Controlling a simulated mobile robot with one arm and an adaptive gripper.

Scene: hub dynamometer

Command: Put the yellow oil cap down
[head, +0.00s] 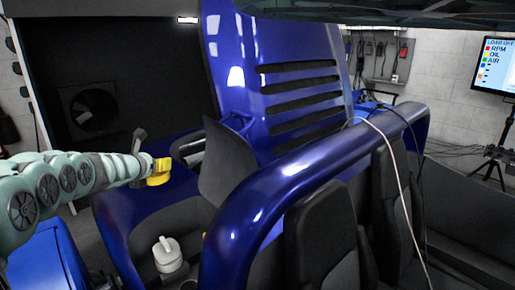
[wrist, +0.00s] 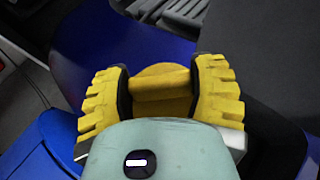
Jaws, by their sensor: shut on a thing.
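My gripper (head: 159,172) reaches in from the left in the head view, over the blue vehicle's body. In the wrist view its two yellow ridged fingers with dark inner pads are shut on the yellow oil cap (wrist: 162,88). The cap is a yellow round piece with a thick bar across it; the bar lies between the pads. In the head view cap and fingers merge into one small yellow shape. Blue bodywork (wrist: 118,38) shows behind the cap in the wrist view. I cannot tell whether the cap touches a surface.
A white jug (head: 168,257) stands in a dark recess below my gripper. A raised blue panel with slots (head: 292,90) and a thick blue bar (head: 300,180) stand to the right. Dark seats (head: 325,240) are further right. A monitor (head: 497,65) hangs at the far right.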

